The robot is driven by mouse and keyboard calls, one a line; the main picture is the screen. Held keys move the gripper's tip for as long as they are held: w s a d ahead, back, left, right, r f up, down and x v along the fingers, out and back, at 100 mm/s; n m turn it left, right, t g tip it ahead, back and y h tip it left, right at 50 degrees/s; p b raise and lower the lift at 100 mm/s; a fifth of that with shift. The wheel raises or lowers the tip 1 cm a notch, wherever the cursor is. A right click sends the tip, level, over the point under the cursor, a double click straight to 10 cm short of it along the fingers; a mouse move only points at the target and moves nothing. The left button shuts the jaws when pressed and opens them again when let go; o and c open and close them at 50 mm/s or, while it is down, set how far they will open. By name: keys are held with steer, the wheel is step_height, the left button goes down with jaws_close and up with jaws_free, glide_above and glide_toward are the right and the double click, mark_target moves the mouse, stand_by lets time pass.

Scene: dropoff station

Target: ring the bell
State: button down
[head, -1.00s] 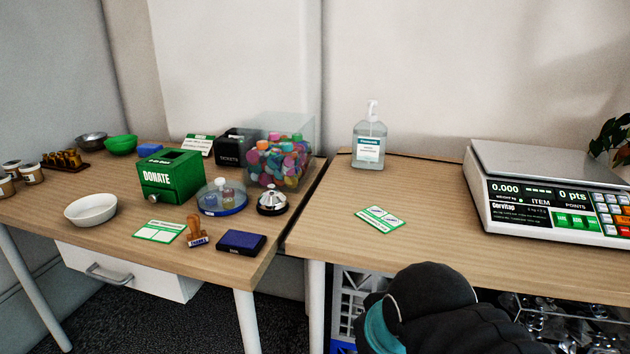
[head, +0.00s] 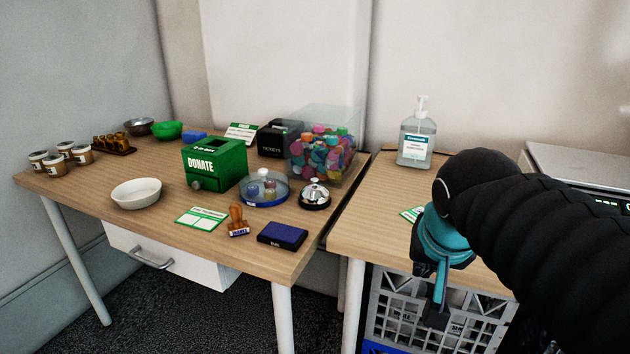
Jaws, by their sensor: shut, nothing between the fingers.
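The bell (head: 314,194) is a silver dome on a dark base. It stands near the right edge of the left table, just right of a blue-based round tray with a clear cover. My gripper (head: 434,318) hangs at the front of the right table, pointing down, before the crate. It is to the right of the bell and nearer to me, well apart from it. The fingers look shut and empty. My arm hides part of the right table and the scale.
Around the bell are a clear bin of colourful caps (head: 322,150), the covered tray (head: 263,190), an ink pad (head: 282,235), a wooden stamp (head: 237,222) and a green donate box (head: 214,165). A sanitizer bottle (head: 416,140) stands on the right table. A grey crate (head: 385,310) is below.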

steer(key=w+a+r+m+t+h, duration=0.1)
steer(key=w+a+r+m, duration=0.2)
steer(key=w, duration=0.5)
steer(key=w+a+r+m, duration=0.1)
steer(key=w+a+r, duration=0.35)
steer(key=w, duration=0.35)
step_height(320, 180, up, 5)
steer(key=m+t+b, duration=0.1)
steer(key=m+t, duration=0.1)
steer(key=m, duration=0.3)
glide_above(314, 180)
steer(key=shift+s+h, duration=0.1)
steer(key=shift+h, duration=0.2)
steer(key=shift+f, duration=0.15)
step_height(314, 180, down, 9)
steer(key=b, duration=0.7)
steer(key=shift+r, duration=0.2)
steer(key=shift+f+b, duration=0.15)
steer(key=shift+b, duration=0.15)
steer(key=shift+f+b, duration=0.3)
steer(key=shift+f+b, duration=0.5)
steer(key=shift+r, duration=0.15)
steer(key=shift+r+p, duration=0.65)
steer(key=shift+r, duration=0.15)
